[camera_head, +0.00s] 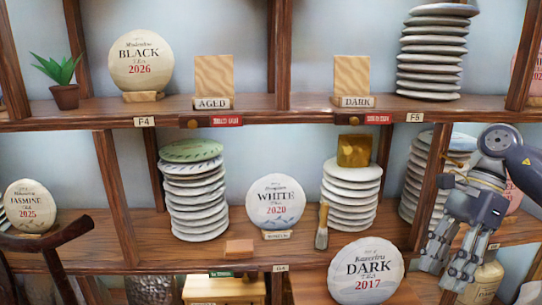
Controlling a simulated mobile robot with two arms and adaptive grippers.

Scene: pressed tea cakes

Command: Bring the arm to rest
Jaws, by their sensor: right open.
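My right gripper (457,256) hangs at the right side of the head view with its fingers pointing down and apart, holding nothing that I can see. It is in front of the shelf, to the right of the round cake marked Dark 2017 (366,272). The arm comes in from the right edge. My left gripper does not show.
Wooden shelves (300,248) hold a Black 2026 cake (140,60), a White 2020 cake (276,203), a Jasmine 2025 cake (31,207) and several stacks of wrapped cakes (194,200). A brush (322,228) stands near the middle shelf's front. A potted plant (63,85) is upper left.

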